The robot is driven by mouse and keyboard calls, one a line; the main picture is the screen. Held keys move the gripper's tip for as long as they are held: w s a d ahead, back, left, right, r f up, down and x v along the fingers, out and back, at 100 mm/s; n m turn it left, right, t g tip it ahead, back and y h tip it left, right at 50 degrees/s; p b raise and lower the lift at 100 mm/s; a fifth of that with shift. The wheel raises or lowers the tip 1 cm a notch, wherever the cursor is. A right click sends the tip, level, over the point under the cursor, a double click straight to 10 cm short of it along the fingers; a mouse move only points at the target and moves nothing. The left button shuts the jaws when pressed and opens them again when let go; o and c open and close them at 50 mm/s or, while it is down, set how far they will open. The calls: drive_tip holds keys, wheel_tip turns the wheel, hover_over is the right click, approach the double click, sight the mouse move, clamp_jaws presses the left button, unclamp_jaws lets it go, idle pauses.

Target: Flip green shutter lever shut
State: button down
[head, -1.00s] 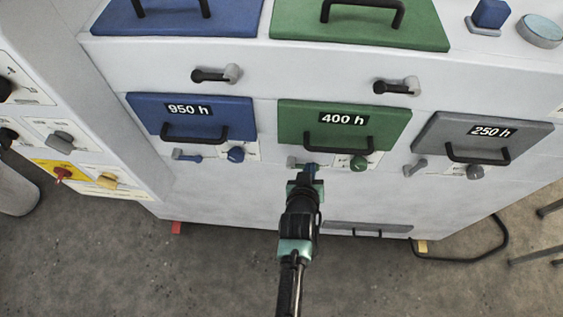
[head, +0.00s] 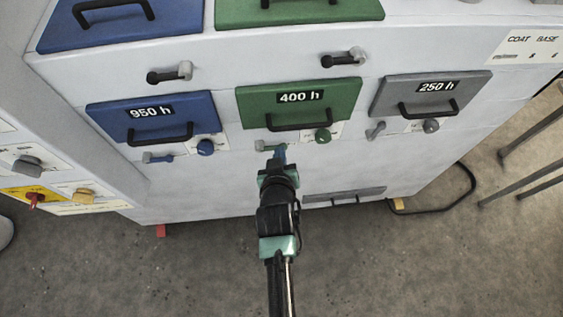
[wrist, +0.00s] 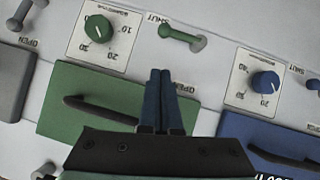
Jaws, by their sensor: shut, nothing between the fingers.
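The green shutter lever (head: 268,147) is on the white front of the machine, just below the green 400 h flap (head: 340,95). In the wrist view the lever (wrist: 179,36) lies nearly sideways, with its green arm's free end near the SHUT lettering and its greyish end at right. My gripper (head: 280,151) is shut and empty, with its blue fingertips at the lever's right end in the head view. In the wrist view my gripper (wrist: 160,72) points at the lever with a gap in the picture; contact cannot be told.
A green dial (head: 323,135) sits right of the lever. The blue lever (head: 157,158) and blue dial (head: 205,147) are to the left, the grey lever (head: 376,131) to the right. Flap handles stick out above.

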drive_tip(key=shift+d+v, duration=0.2)
drive_tip(key=shift+v, duration=2.25)
drive_tip(key=shift+r, duration=0.1)
